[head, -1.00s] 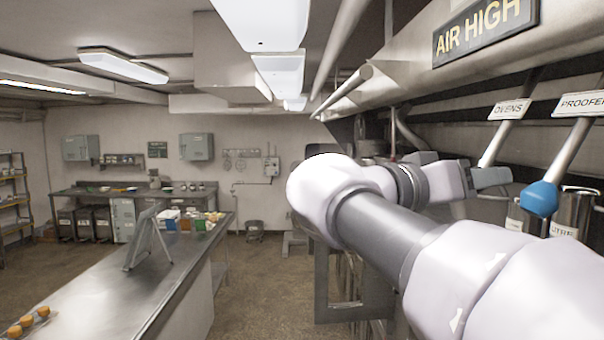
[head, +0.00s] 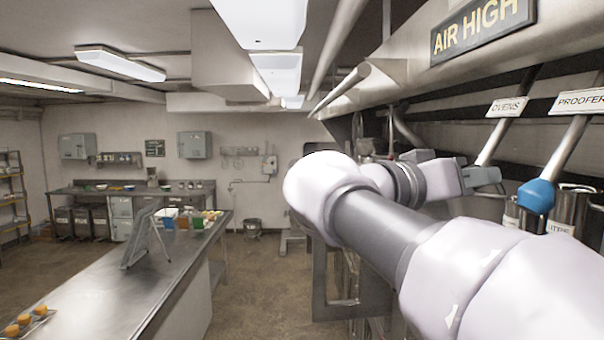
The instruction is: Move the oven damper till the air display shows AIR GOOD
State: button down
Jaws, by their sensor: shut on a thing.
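The air display (head: 484,28), a dark sign with yellow letters at the top right, reads AIR HIGH. Below it hangs the oven damper lever (head: 497,143), a slanted metal bar labelled OVENS. My gripper (head: 484,176) is at the lower end of this lever and shut on it. The lever's knob is hidden by my gripper. My arm crosses the right half of the view.
A second lever labelled PROOFER (head: 566,147) with a blue knob (head: 536,196) hangs just right of the oven lever. Metal canisters (head: 572,210) stand behind it. A long steel counter (head: 130,285) is at left, with open floor beyond.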

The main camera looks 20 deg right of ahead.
dwell(0.8)
jog(key=s+d+f+n+h+b, duration=0.1)
jog(key=d+f+h+b, duration=0.1)
jog(key=d+b, duration=0.5)
jog(key=f+b, duration=0.1)
jog(key=b, duration=0.3)
jog(key=shift+s+h, duration=0.3)
jog(key=shift+s, duration=0.1)
jog(key=shift+r, duration=0.1)
jog(key=c, duration=1)
grip_release()
jog(key=shift+c, duration=0.2)
jog(key=b+v, duration=0.3)
jog(key=v, duration=1.4)
jog(key=shift+s+a, duration=0.2)
